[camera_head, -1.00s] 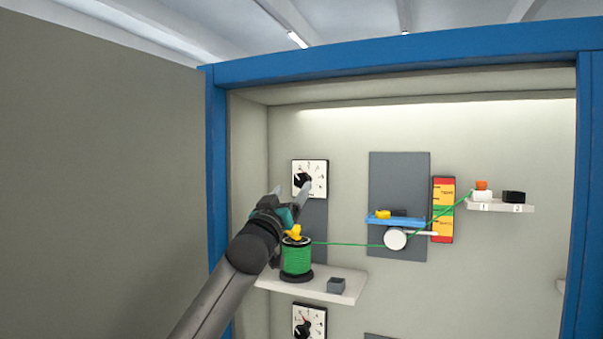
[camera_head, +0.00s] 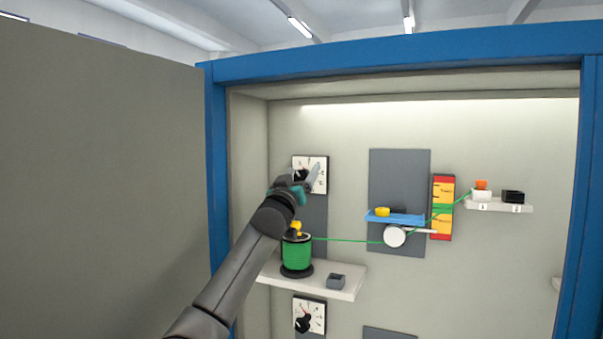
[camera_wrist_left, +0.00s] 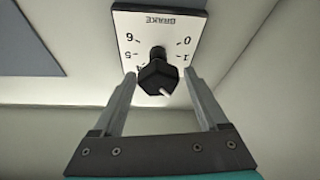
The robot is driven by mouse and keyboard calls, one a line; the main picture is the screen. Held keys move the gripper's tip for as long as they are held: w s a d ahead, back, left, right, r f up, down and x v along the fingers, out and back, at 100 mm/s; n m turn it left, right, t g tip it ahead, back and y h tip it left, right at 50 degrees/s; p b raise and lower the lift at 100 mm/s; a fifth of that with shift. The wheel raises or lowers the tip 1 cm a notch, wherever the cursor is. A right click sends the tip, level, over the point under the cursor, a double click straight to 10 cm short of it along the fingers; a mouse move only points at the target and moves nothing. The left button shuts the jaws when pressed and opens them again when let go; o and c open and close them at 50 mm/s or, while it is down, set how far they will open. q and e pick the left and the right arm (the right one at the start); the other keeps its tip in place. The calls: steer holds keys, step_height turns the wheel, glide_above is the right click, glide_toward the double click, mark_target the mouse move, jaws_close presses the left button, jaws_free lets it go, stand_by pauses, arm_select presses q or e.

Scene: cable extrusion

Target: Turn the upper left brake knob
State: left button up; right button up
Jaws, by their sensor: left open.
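The upper left brake knob (camera_wrist_left: 158,76) is black with a white pointer line and sits on a white dial plate (camera_wrist_left: 188,24) marked BRAKE with numbers. In the head view the dial plate (camera_head: 321,170) is on the back wall, and the knob is partly hidden behind my gripper. My left gripper (camera_head: 305,172) is in front of the dial. In the left wrist view its two fingers (camera_wrist_left: 160,82) are open, one on each side of the knob. A gap shows on both sides, and I cannot tell how deep the fingertips reach. My right gripper is not in view.
A lower brake dial (camera_head: 318,312) is below the shelf. The blue cabinet frame (camera_head: 215,150) borders the left.

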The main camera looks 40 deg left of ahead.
arm_select(q)
jaws_close()
stand_by(0.6)
steer(key=m+h+p, duration=0.1)
steer(key=m+p, duration=0.1)
steer(key=m, duration=0.1)
steer(key=m+t+h+p, duration=0.1)
steer(key=m+h+p, duration=0.1)
steer(key=shift+d+r+m, duration=0.1)
steer(key=shift+r+m, duration=0.1)
steer(key=shift+m, duration=0.2)
steer(key=m+h+p, duration=0.2)
steer(key=m+p, duration=0.1)
steer(key=shift+w+d+m, duration=0.1)
steer(key=shift+d+m, duration=0.05)
steer(key=shift+m, duration=0.25)
steer(key=shift+f+m+h+p, duration=0.2)
steer(key=shift+m+h+p, duration=0.4)
steer(key=shift+m, duration=0.4)
steer(key=shift+d, duration=0.1)
